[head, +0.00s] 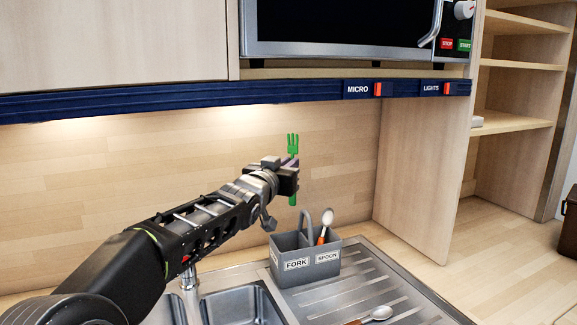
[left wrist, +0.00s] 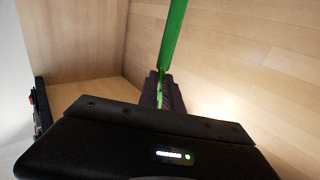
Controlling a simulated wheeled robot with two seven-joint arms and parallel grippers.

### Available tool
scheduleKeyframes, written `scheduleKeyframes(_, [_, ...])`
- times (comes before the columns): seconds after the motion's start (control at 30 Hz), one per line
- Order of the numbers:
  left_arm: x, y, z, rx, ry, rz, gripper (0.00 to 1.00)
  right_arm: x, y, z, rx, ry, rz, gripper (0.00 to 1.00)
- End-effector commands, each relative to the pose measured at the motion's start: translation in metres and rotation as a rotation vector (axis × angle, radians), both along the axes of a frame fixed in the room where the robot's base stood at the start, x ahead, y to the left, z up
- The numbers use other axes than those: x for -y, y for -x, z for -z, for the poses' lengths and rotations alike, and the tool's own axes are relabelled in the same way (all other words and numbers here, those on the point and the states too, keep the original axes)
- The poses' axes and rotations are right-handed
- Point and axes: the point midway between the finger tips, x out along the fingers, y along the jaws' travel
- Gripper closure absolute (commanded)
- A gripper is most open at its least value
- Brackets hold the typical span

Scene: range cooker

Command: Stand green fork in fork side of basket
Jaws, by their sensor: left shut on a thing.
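My left gripper (head: 288,178) is shut on the green fork (head: 293,144). It holds the fork upright with the tines up, in the air above the basket and in front of the wooden back wall. In the left wrist view, the green fork (left wrist: 174,45) rises from between the fingers (left wrist: 163,95). The grey basket (head: 306,262) stands on the metal drainboard below the gripper. Its front labels read FORK (head: 296,264) on the left and SPOON (head: 327,257) on the right. A spoon with an orange handle (head: 325,226) stands in the spoon side. My right gripper is not in view.
Another spoon (head: 375,315) lies on the drainboard (head: 345,290) in front. The sink basins (head: 243,306) are left of the basket. A blue rail (head: 200,104) and microwave (head: 345,30) are above. The counter (head: 490,250) at right is mostly clear.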

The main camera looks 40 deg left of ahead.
Motion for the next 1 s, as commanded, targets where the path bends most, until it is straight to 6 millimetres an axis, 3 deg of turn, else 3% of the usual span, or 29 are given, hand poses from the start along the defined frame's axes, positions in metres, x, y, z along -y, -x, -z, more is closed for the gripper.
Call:
scheduleKeyframes(0.37, [0.0,0.0,0.013,-0.001,0.0,0.0,1.0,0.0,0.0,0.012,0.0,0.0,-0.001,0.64])
scheduleKeyframes(1.0, [0.0,0.0,0.068,-0.001,0.001,0.0,1.0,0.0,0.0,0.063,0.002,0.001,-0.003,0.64])
